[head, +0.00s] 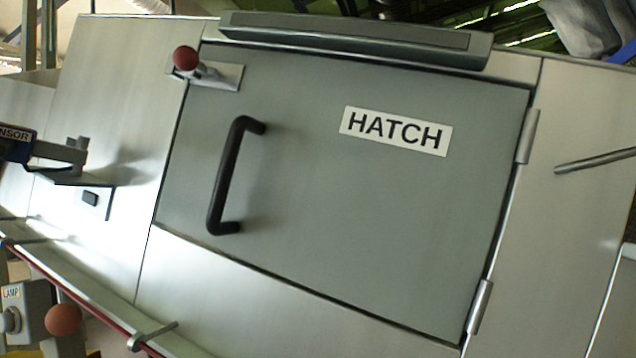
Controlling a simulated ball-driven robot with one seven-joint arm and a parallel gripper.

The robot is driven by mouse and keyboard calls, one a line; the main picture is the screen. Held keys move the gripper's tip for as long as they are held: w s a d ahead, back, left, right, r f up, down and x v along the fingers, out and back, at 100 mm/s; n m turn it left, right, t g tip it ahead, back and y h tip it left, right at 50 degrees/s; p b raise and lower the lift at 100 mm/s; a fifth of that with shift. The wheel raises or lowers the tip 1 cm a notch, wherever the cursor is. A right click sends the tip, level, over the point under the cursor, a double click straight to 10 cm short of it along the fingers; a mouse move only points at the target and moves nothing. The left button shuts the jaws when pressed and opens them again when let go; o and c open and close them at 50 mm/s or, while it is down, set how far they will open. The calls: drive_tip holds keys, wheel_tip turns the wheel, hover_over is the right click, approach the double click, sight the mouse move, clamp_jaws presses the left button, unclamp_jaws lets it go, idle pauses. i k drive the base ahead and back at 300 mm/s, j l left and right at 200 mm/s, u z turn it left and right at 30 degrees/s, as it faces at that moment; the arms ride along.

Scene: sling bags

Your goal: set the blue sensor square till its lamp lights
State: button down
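The blue sensor (14,150) is at the left edge, cut off by the frame, with part of its name label showing. It sits by a grey metal bracket (68,152) that stands out from the steel panel. I cannot tell whether the sensor is square to it. A grey box with a LAMP label (12,293) is at the lower left edge. The round grey part (9,320) on it shows no glow. My gripper is not in view.
A grey hatch door (340,220) fills the middle, closed, with a black handle (228,175) and a red-knobbed latch (186,58). A grey ledge (355,40) juts out above it. A red-edged rail (90,300) and a reddish ball (62,320) are low left. A metal rod (597,160) sticks out right.

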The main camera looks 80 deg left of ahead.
sight(19, 144)
drive_tip(key=k+u, duration=0.15)
drive_tip(key=u, duration=1.75)
